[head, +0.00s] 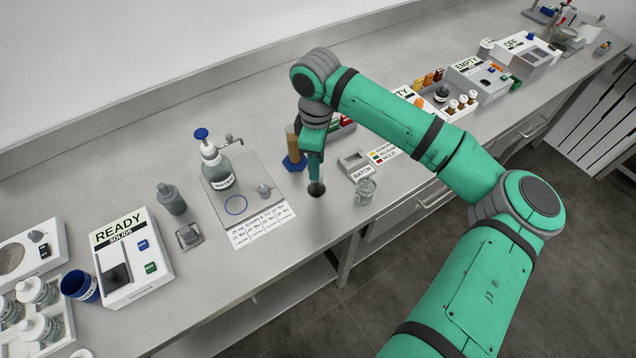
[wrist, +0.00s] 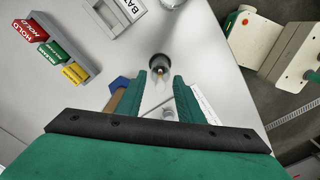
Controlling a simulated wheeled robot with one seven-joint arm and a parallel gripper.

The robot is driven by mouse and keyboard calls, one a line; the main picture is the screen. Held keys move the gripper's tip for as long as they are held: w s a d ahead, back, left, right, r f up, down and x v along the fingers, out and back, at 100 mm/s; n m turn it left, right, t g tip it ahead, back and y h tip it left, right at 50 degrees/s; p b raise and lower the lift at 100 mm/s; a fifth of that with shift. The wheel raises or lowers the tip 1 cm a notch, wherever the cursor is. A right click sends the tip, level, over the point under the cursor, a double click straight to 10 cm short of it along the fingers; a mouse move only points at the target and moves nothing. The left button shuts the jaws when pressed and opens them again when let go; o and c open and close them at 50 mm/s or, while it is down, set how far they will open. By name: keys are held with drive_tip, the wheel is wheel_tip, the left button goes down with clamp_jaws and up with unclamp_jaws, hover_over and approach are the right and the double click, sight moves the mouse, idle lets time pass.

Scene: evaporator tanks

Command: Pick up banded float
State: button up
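A small dark round piece, which looks like the banded float (head: 316,188), sits on the bench near its front edge. In the wrist view the float (wrist: 158,66) shows as a dark round top with a lighter orange-brown centre. My gripper (head: 316,178) points down right above it in the head view. In the wrist view my gripper (wrist: 160,76) has its two green fingers apart, with the float just past the tips and roughly centred between them. A clear gap shows between the fingers. I cannot tell whether either finger touches the float.
A brown cylinder on a blue foot (head: 294,160) stands close behind my gripper. A glass beaker (head: 366,191) and a BATCH box (head: 355,165) stand to the right. A mat with a WATER bottle (head: 218,168) lies left. The bench's front edge is close.

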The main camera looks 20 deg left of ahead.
drive_tip(key=shift+f, duration=0.2)
drive_tip(key=c, duration=0.8)
drive_tip(key=shift+r, duration=0.1)
wheel_tip(320, 180, up, 10)
drive_tip(key=shift+r, duration=0.1)
